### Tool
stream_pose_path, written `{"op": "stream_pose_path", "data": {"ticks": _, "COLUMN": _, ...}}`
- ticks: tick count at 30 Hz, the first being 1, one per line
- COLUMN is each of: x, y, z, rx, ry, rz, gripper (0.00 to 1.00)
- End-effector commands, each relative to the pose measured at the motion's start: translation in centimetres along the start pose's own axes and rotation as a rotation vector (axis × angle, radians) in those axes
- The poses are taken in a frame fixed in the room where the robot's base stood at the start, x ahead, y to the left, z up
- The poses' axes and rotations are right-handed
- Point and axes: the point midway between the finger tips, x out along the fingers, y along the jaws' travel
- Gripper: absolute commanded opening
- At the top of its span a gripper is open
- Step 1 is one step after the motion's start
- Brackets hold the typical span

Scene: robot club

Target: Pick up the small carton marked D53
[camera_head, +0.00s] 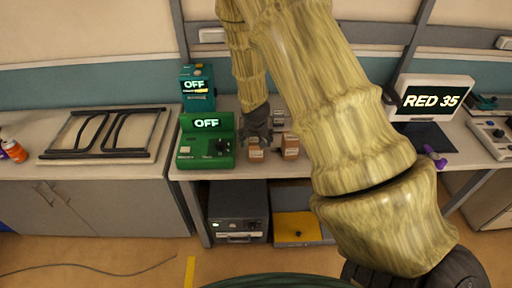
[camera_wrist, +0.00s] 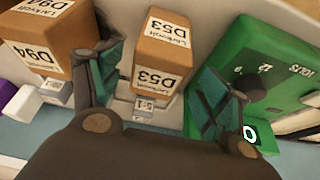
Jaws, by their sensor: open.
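The small brown carton marked D53 (camera_wrist: 160,52) stands between the two fingers of my gripper (camera_wrist: 158,92) in the wrist view, a little beyond their tips. The fingers are open and seem not to touch it. In the head view my gripper (camera_head: 257,138) is just above and behind the D53 carton (camera_head: 256,155), hiding part of it. A similar carton marked D94 (camera_wrist: 45,42) stands beside it, outside the left finger in the wrist view; it also shows in the head view (camera_head: 290,150).
A green device reading OFF (camera_head: 207,145) stands close left of the cartons, near one finger in the wrist view (camera_wrist: 255,75). A teal device (camera_head: 198,90) is behind it. A RED 35 screen (camera_head: 433,97) stands right. Small labelled pieces (camera_wrist: 145,106) sit by the cartons.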

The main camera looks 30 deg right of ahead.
Motion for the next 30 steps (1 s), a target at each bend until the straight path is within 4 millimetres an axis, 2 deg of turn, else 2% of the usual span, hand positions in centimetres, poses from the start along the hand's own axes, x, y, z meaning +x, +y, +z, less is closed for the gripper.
{"op": "stream_pose_path", "data": {"ticks": 15, "x": 3.9, "y": 0.3, "z": -0.1, "rx": 0.0, "ry": 0.001, "rz": 0.0, "gripper": 0.77}}
{"op": "stream_pose_path", "data": {"ticks": 25, "x": 4.3, "y": 0.3, "z": 0.0, "rx": 0.001, "ry": 0.001, "rz": 0.0, "gripper": 0.77}}
{"op": "stream_pose_path", "data": {"ticks": 26, "x": 4.3, "y": 0.3, "z": 0.0, "rx": 0.001, "ry": 0.001, "rz": 0.0, "gripper": 0.75}}
{"op": "stream_pose_path", "data": {"ticks": 30, "x": 4.3, "y": 0.3, "z": 0.0, "rx": 0.001, "ry": 0.001, "rz": 0.0, "gripper": 0.49}}
